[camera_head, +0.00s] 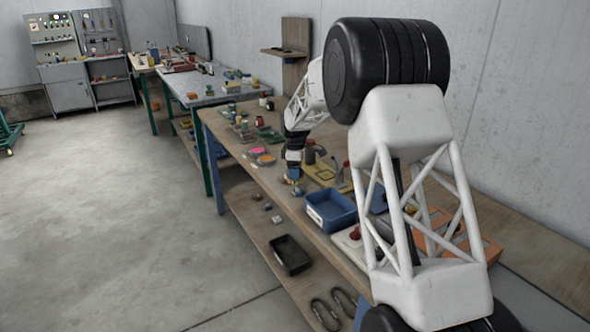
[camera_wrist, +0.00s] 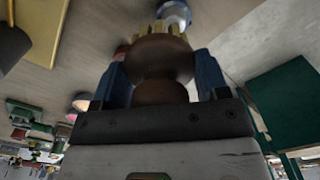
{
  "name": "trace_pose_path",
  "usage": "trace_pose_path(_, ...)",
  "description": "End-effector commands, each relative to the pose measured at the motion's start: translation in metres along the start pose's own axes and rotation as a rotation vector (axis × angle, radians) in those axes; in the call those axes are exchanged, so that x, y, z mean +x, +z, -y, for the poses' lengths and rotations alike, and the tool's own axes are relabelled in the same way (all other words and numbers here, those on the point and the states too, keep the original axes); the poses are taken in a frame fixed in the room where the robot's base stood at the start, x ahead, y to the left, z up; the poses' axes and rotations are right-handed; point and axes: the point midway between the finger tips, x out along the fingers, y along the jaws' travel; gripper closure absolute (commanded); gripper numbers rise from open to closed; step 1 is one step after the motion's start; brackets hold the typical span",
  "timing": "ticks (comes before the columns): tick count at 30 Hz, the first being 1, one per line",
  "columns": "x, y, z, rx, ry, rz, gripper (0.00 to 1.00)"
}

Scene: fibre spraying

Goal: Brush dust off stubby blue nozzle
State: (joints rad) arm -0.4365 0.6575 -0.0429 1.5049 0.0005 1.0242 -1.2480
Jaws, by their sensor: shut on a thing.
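My gripper (camera_wrist: 160,75) has its blue fingers shut on a brush (camera_wrist: 162,60) with a rounded brown handle, and yellow bristles show at its far end. A short blue-and-white piece, which looks like the stubby blue nozzle (camera_wrist: 174,13), sits just past the bristles at the top of the wrist view. The bristles overlap its edge in the picture; I cannot tell whether they touch. Dust on it cannot be made out. In the head view my gripper (camera_head: 293,172) points down low over the workbench, left of a yellow tray; the brush is mostly hidden there.
A blue bin (camera_head: 331,208) stands on the workbench (camera_head: 262,178) nearer the camera. The yellow tray (camera_head: 324,172) holding upright parts is close on the right. Pink and yellow dishes (camera_head: 262,155) lie to the left. A black bin (camera_head: 290,254) is on the lower shelf.

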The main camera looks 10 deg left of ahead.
Motion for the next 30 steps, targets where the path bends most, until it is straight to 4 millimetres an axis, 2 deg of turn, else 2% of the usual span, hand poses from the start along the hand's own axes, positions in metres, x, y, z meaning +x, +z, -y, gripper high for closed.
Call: trace_pose_path(30,0.014,0.000,0.000,0.000,0.001,0.000,0.51)
